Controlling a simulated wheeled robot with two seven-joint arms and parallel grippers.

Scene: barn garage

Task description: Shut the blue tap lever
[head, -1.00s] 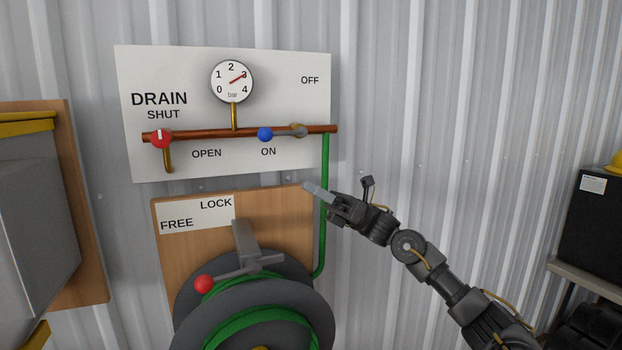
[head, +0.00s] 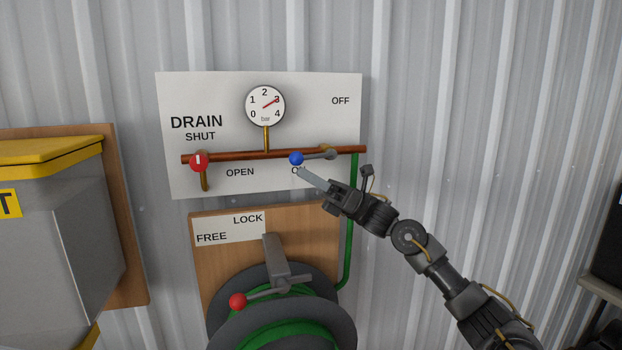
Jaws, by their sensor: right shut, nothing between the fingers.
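The blue tap lever (head: 296,159) has a blue ball on a short grey arm. The arm runs left from its pivot on the copper pipe (head: 230,156), so the ball sits just above the ON label. The OFF label (head: 341,101) is higher, to the right of the pivot. My right gripper (head: 302,172) is shut and empty. Its fingertips are just below the blue ball and partly cover the ON label. I cannot tell whether they touch the ball. My left gripper is not in view.
A red drain knob (head: 198,161) is at the pipe's left end. A gauge (head: 265,106) reads about 3 bar. Below is a hose reel (head: 225,335) with a red-knobbed lock lever (head: 238,301). A grey and yellow box (head: 70,215) stands left.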

